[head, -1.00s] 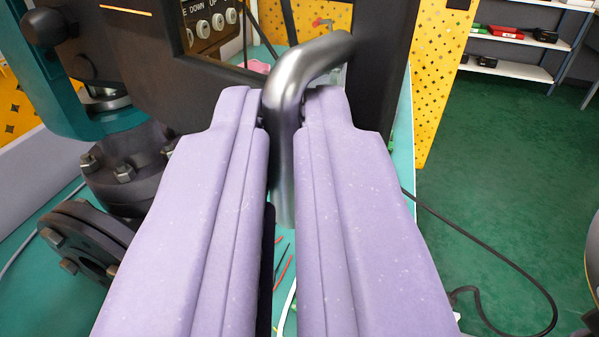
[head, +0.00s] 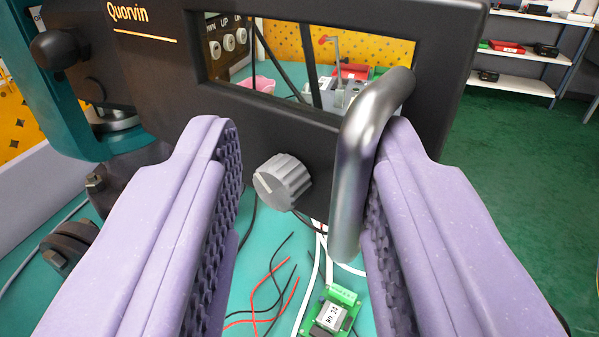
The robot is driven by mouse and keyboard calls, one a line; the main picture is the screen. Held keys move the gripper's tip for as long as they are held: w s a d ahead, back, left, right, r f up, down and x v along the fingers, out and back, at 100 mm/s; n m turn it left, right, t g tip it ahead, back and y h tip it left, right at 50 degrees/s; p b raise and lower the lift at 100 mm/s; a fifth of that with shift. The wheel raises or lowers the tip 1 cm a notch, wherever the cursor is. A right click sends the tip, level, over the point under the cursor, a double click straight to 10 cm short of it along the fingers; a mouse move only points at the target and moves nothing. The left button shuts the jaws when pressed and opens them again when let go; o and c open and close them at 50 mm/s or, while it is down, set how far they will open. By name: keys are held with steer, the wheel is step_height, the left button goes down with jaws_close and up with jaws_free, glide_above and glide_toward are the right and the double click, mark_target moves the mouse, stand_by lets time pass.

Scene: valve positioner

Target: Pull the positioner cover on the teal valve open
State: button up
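The positioner cover (head: 300,146) is a black panel marked "Quorvin" with a see-through window, across the top of the head view. A bent metal bar handle (head: 358,165) is on its right part. A grey ribbed knob (head: 282,182) is at its lower edge. Parts of the teal valve (head: 70,110) show at the left. My gripper (head: 315,150) is open, its lilac fingers spread wide. The handle stands between the fingers, close against the right finger; I cannot tell if they touch. The left finger is well apart from it.
Below the cover, a green circuit board (head: 332,312) and loose red, black and white wires lie on the teal table (head: 265,245). Through the window show push buttons (head: 228,42) and a red box (head: 352,72). Shelves (head: 520,50) stand far right over clear green floor (head: 520,160).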

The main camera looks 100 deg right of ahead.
steer(key=shift+f, duration=0.1)
stand_by(0.3)
steer(key=w+a, duration=0.1)
steer(key=a, duration=0.7)
steer(key=shift+w, duration=0.15)
steer(key=shift+d, duration=0.1)
